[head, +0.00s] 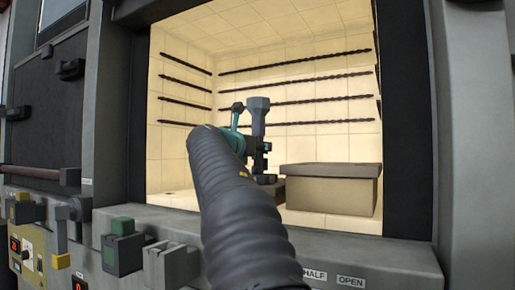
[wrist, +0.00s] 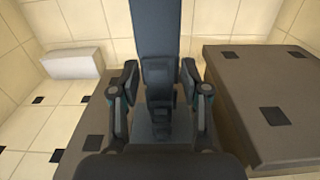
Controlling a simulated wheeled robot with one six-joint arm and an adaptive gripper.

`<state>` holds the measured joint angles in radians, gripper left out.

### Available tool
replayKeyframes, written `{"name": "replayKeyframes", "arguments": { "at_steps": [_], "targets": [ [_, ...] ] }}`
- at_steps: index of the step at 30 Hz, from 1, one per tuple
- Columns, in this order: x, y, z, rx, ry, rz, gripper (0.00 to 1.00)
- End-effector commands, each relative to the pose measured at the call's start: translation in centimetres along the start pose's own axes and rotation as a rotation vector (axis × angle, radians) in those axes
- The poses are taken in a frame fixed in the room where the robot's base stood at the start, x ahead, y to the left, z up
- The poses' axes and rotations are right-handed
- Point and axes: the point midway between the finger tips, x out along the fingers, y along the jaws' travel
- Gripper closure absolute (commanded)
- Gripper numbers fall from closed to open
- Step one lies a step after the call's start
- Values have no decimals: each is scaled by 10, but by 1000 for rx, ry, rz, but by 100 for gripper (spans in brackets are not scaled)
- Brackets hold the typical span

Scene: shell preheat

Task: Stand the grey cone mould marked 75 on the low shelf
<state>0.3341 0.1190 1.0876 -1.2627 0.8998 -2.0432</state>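A grey mould (head: 258,115) with a wider head on a narrow stem stands upright inside the lit chamber in the head view. The wrist view shows it (wrist: 160,28) between my fingers, running up past the fingertips. My gripper (wrist: 159,78) has one finger on each side of it, with a narrow gap showing on both sides, so the fingers look open around it. In the head view my gripper (head: 250,146) is partly hidden behind my arm. The low shelf (wrist: 88,143) is grey and lies below and left of my gripper.
A taller grey block (head: 333,190) stands close at the right; its top also shows in the wrist view (wrist: 245,75). A pale block (wrist: 73,64) lies on the tiled floor at the left. Dark rods line the chamber walls. The chamber sill (head: 375,247) is in front.

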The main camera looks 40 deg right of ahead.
Motion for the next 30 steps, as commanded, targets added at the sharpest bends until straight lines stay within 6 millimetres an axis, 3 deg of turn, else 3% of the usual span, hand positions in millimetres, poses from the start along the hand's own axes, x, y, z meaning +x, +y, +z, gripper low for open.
{"name": "replayKeyframes", "arguments": {
  "at_steps": [2, 14, 30],
  "targets": [
    [0, 0, 0, 0, 0, 0, 32],
    [-4, 0, 2, 0, -1, 1, 32],
    [-99, 1, 2, 1, -1, 4, 32]
  ]
}}
